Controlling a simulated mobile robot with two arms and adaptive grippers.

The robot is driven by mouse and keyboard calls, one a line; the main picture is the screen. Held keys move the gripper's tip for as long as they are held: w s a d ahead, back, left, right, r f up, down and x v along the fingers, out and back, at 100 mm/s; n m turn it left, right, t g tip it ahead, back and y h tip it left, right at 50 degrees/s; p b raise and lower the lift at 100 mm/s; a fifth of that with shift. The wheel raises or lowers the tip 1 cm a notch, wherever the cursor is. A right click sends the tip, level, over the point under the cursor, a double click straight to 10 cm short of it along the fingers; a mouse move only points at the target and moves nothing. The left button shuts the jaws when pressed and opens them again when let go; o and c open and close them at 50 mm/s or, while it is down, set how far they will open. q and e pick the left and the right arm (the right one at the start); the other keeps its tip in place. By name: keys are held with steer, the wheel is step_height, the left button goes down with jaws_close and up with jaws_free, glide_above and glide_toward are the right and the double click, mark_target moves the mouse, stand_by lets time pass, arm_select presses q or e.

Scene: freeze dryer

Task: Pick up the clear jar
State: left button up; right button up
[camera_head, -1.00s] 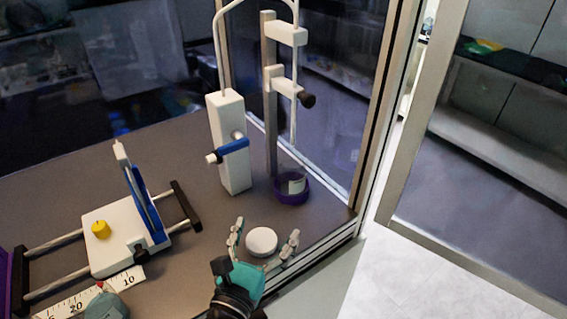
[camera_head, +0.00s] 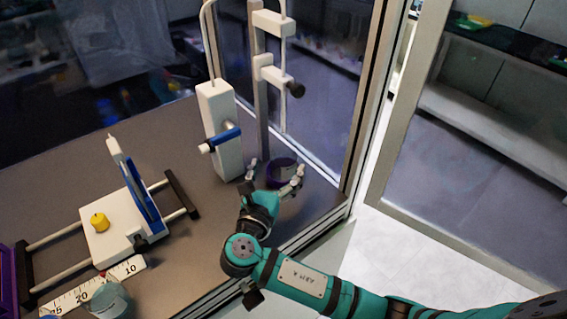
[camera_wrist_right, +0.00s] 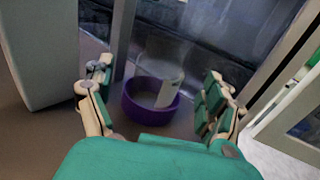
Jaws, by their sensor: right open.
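The clear jar (camera_wrist_right: 158,72) stands upright in a purple ring-shaped holder (camera_wrist_right: 150,110) in the right wrist view. A white label shows low on its side, and its see-through walls are faint. In the head view the holder (camera_head: 281,181) sits at the foot of the metal stand, and the jar is hard to make out. My right gripper (camera_head: 275,172) is open, with its fingers spread to either side of the holder. In the right wrist view the fingers (camera_wrist_right: 163,92) stand apart left and right of the jar, with visible gaps. My left gripper is not in view.
The stand post (camera_head: 262,110) and glass wall are close behind. A white-and-blue device (camera_head: 112,230), ruler (camera_head: 92,286) and translucent rounded vessel (camera_head: 108,300) occupy the left.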

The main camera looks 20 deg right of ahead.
mark_target(279, 167)
steer(key=p+x, duration=0.1)
steer(key=x, duration=0.3)
steer(key=shift+d, duration=0.15)
steer(key=shift+w+d+f, duration=0.15)
steer(key=shift+w+d, duration=0.1)
steer(key=shift+w, duration=0.05)
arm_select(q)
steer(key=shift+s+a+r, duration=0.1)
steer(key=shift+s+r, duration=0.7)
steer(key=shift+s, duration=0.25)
arm_select(e)
steer(key=shift+a, duration=0.1)
steer(key=shift+c, duration=1)
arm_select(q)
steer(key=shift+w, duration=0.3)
arm_select(e)
steer(key=c, duration=1.1)
